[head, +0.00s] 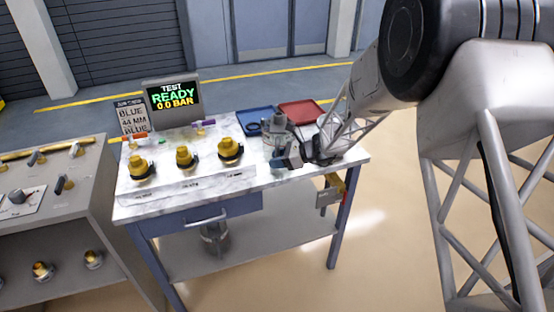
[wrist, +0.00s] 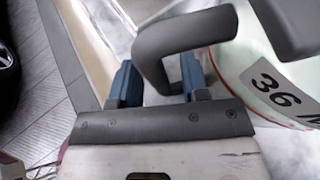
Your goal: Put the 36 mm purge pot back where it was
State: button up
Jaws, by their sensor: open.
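The purge pot (wrist: 262,85) fills the right of the wrist view, a pale, clear-looking vessel marked "36 M", with the rest of the marking cut off. Its dark grey handle (wrist: 153,68) loops toward my gripper (wrist: 160,82). The two blue fingers are apart, with part of the handle between them; I cannot tell whether they touch it. In the head view my gripper (head: 288,155) is low at the right part of the marble-topped bench, beside a grey and clear vessel (head: 276,133). My gripper partly hides that vessel, and its marking cannot be read there.
A blue tray (head: 243,118) and a red tray (head: 318,107) lie at the back. Several yellow-topped fittings, including one at the left (head: 141,167), line the bench front. A screen (head: 172,98) reads "TEST READY 0.0 BAR". A card (head: 131,118) reads "BLUE 44 MM BLUE".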

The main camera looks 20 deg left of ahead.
jog(key=shift+d+r, duration=0.1)
jog(key=shift+r, duration=0.05)
jog(key=v, duration=1.1)
jog(key=shift+w+d+r, duration=0.15)
jog(key=shift+d+r, duration=0.1)
jog(key=shift+d, duration=0.05)
dwell(0.4)
